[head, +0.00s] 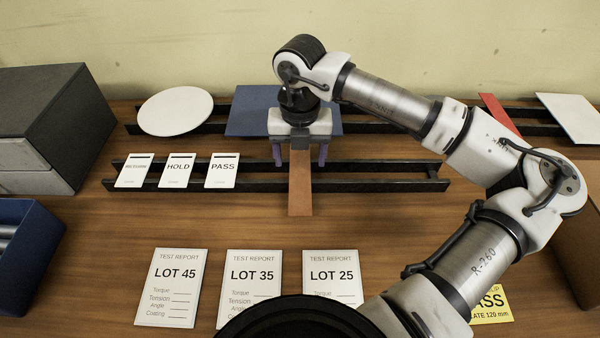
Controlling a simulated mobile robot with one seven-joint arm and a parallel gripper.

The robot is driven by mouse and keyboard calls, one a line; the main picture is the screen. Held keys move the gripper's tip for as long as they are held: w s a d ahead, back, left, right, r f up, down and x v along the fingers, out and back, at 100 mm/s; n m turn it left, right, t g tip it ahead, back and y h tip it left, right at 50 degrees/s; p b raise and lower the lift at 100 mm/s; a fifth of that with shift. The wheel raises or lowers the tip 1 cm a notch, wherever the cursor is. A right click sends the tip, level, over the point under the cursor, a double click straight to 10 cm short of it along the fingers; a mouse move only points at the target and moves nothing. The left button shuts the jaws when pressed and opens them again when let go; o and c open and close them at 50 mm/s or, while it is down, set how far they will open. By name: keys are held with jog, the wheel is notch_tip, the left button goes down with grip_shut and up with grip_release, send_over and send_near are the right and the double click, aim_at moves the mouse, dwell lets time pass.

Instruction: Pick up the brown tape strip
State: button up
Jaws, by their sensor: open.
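The brown tape strip (300,192) leans on the front black rail, long and narrow, with its lower end on the near side of the rail. Its upper end is hidden behind my gripper. My gripper (300,163) points down over the strip's upper part, with one purple-grey finger on each side of it. The fingers are apart and open, and I see a gap between each finger and the strip.
White cards (178,171) marked HOLD, PASS and one unreadable stand left on the front rail (385,185). A white disc (175,112), blue panel (248,112), red strip (498,112) and white panel (572,115) rest on the back rail. Test reports (253,285) lie in front.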

aim_at(300, 176)
jog(key=shift+w+f+p, duration=0.2)
jog(key=shift+f+p, duration=0.65)
jog(key=shift+f, duration=1.45)
jog(key=c, duration=1.1)
